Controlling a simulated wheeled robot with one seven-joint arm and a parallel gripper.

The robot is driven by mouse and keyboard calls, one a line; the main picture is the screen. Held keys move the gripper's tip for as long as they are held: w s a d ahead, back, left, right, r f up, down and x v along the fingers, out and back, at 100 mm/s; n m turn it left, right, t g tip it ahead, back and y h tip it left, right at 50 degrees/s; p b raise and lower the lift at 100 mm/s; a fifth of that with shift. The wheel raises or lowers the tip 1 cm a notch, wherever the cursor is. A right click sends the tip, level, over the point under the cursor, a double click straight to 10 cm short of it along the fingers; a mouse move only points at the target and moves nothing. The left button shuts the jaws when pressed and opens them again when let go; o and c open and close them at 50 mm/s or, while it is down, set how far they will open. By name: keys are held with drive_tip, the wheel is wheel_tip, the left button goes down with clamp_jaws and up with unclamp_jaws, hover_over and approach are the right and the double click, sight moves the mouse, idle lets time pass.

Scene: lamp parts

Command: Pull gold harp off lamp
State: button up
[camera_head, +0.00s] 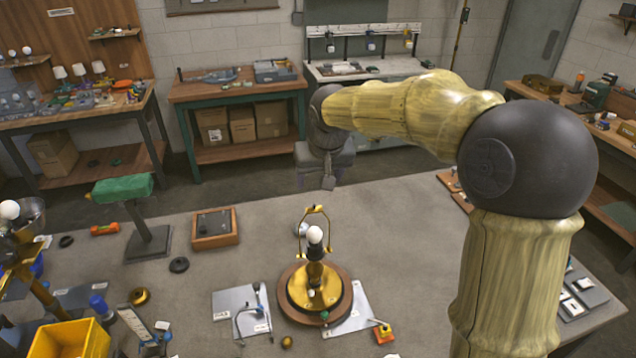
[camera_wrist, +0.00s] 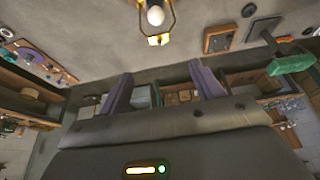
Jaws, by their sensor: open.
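The gold harp (camera_head: 316,209) stands upright on the lamp, looped around a white bulb (camera_head: 314,235). The lamp has a brass stem and a gold plate on a round wooden base (camera_head: 315,312), standing on the table. My gripper (camera_head: 328,183) is open and empty, above and behind the harp, apart from it. In the wrist view the two purple fingers (camera_wrist: 160,82) are spread wide. The harp's top (camera_wrist: 158,40) lies beyond them, with the bulb (camera_wrist: 155,16) inside the loop. The rest of the lamp is cut off there.
A metal plate with tools (camera_head: 240,312) lies left of the lamp, and another plate (camera_head: 352,305) right of it. A wooden box (camera_head: 214,228) and a green-topped stand (camera_head: 146,238) are further left. A yellow bin (camera_head: 70,338) is at front left. The table right of the lamp is mostly clear.

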sight(313, 207)
drive_tip(key=p+x, duration=0.4)
drive_tip(key=x, duration=1.3)
drive_tip(key=shift+w+a+f, duration=0.1)
drive_tip(key=shift+c, duration=0.4)
drive_tip(key=shift+f, duration=0.1)
drive_tip(key=c, duration=1.1)
drive_tip(key=shift+r+p, duration=0.45)
drive_tip(key=shift+p, duration=0.05)
drive_tip(key=shift+r, duration=0.5)
drive_tip(key=shift+r+p, duration=1.9)
drive_tip(key=shift+r, duration=0.6)
